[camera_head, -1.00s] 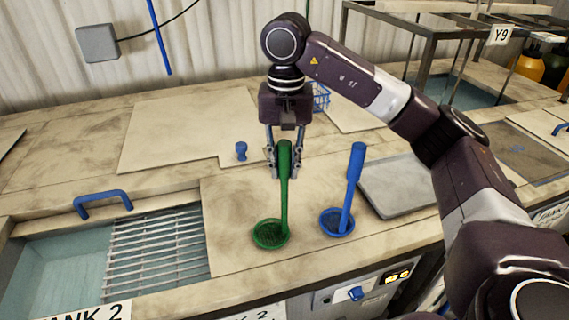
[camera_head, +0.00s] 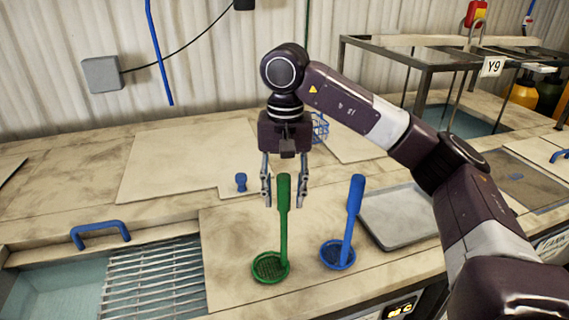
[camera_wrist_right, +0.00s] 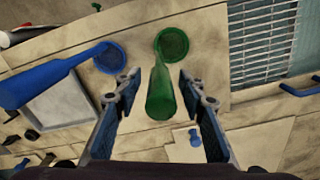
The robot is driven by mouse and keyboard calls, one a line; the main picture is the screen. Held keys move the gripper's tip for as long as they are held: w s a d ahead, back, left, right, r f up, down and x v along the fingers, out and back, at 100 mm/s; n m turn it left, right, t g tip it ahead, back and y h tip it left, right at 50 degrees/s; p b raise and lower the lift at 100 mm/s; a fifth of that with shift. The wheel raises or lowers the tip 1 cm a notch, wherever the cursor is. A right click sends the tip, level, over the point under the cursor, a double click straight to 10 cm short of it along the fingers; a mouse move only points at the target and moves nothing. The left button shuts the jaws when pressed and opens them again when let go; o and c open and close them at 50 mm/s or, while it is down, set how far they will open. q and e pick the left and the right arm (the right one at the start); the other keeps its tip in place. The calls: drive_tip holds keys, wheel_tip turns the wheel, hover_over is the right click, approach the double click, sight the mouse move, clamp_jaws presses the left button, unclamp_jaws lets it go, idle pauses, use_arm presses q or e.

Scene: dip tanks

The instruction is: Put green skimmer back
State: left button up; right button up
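The green skimmer (camera_head: 283,228) stands with its handle upright and its round mesh bowl on the counter. In the right wrist view the green skimmer (camera_wrist_right: 161,90) shows with its handle end between the fingers. My right gripper (camera_head: 284,205) is open around the top of the handle, with a gap on both sides in the wrist view (camera_wrist_right: 158,78). The blue skimmer (camera_head: 349,225) stands to its right, also upright and slightly tilted. My left gripper is not in view.
A tank with a metal grate (camera_head: 152,280) and a blue-handled lid (camera_head: 100,232) is at the left. A grey tray (camera_head: 398,216) lies right of the blue skimmer. A small blue knob (camera_head: 241,182) and a blue wire basket (camera_head: 320,127) are behind. A metal frame (camera_head: 420,60) stands at the back right.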

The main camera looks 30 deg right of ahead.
wheel_tip(320, 180, up, 11)
idle(0.6)
idle(0.5)
